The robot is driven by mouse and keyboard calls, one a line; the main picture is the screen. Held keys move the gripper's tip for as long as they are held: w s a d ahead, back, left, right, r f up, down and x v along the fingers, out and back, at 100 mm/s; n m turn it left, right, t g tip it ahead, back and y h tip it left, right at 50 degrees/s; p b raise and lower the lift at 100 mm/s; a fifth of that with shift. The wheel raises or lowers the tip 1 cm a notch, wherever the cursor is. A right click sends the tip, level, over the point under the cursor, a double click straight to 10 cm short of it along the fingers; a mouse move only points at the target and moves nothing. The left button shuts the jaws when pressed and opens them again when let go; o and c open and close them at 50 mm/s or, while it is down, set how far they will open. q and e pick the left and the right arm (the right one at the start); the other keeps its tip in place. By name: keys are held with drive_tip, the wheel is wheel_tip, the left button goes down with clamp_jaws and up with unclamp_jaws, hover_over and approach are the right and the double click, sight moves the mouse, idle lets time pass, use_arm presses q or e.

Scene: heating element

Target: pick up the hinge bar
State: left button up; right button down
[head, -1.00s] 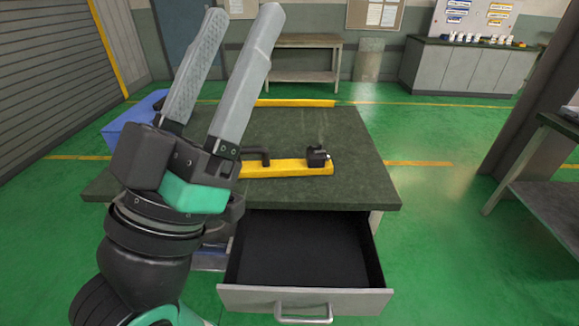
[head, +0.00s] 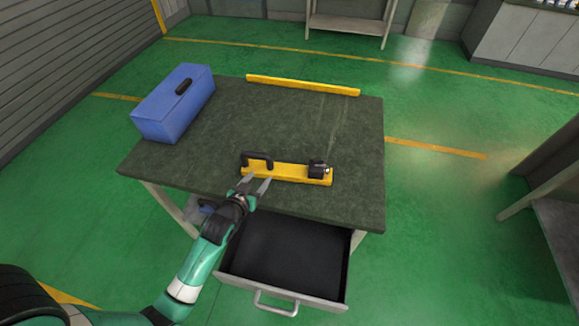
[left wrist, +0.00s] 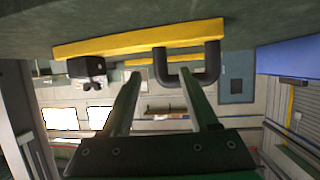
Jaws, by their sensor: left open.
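A yellow bar (head: 290,174) with a black loop handle (head: 258,160) at its left end and a black block (head: 319,169) at its right end lies near the front of the dark table. I take it for the hinge bar. My left gripper (head: 257,184) is open and empty at the table's front edge, just in front of the handle end. In the left wrist view the bar (left wrist: 120,42) runs across the top, its handle (left wrist: 187,80) close beyond the open fingers (left wrist: 160,75). Contact cannot be told. My right gripper is not in view.
A blue box (head: 176,104) stands on the table's left corner. A second yellow bar (head: 302,85) runs along the back edge. An open drawer (head: 282,300) sticks out below the front edge. The middle of the table (head: 270,125) is clear.

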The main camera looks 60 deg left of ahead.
sight(269, 165)
use_arm(q)
drive_tip(key=b+x, duration=0.1)
drive_tip(key=x, duration=0.3)
drive_tip(key=shift+w+a+f, duration=0.1)
drive_tip(key=shift+w+a, duration=0.05)
drive_tip(key=shift+w, duration=0.2)
drive_tip(key=b+x, duration=0.3)
drive_tip(key=x, duration=0.2)
drive_tip(key=shift+w+a, duration=0.1)
drive_tip(key=shift+a, duration=0.1)
drive_tip(key=shift+r, duration=0.2)
clamp_jaws()
idle(0.5)
drive_tip(key=shift+r, duration=0.15)
